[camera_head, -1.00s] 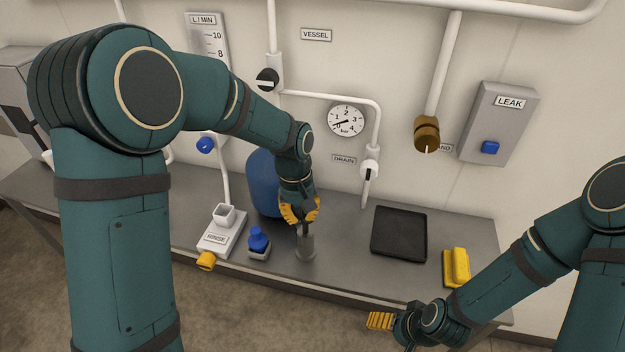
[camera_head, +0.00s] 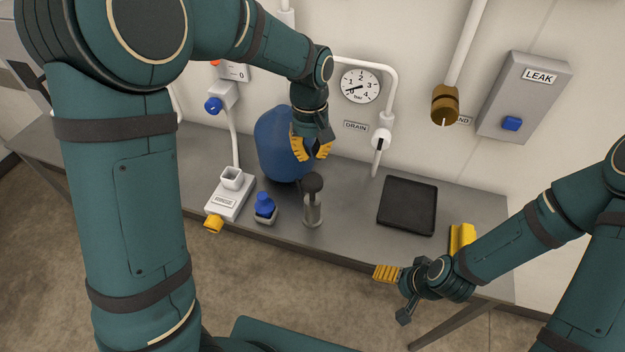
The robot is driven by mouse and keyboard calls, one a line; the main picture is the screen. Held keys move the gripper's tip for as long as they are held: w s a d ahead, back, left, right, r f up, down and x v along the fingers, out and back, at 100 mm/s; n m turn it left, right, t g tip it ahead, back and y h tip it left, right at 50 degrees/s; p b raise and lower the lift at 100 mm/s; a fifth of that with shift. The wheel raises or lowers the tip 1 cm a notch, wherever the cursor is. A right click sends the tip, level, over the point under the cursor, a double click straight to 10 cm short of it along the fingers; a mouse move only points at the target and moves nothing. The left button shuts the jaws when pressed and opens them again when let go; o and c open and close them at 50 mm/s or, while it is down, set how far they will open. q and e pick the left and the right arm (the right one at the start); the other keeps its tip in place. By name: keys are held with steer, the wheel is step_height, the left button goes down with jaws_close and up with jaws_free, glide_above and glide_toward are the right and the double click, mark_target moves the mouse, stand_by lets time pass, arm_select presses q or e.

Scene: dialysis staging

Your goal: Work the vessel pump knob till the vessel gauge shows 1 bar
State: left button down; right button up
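The hand pump, a grey cylinder (camera_head: 312,212) with a dark round knob (camera_head: 313,183), stands upright on the bench with its knob raised. My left gripper (camera_head: 312,153) is above and behind the knob in the picture, its yellow fingers apart and empty. The blue vessel (camera_head: 276,150) stands behind it, partly covered by the gripper and arm. The round white gauge (camera_head: 361,87) on the wall reads 0 to 4; its needle points left and slightly down, between 0 and 1. My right gripper (camera_head: 394,294) is open and empty in front of the bench edge.
A black tray (camera_head: 407,205) and a yellow item (camera_head: 461,240) lie right of the pump. A small blue-topped bottle (camera_head: 264,208) and a white device (camera_head: 230,195) with a yellow knob stand left. The drain valve (camera_head: 381,138) hangs behind.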

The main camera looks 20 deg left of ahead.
mark_target(312, 178)
arm_select(q)
steer(key=f+b, duration=0.2)
steer(key=f, duration=0.1)
steer(key=f+b, duration=0.2)
steer(key=f, duration=0.1)
steer(key=shift+s+d+b, duration=0.1)
steer(key=shift+s+b, duration=0.1)
steer(key=shift+b, duration=0.15)
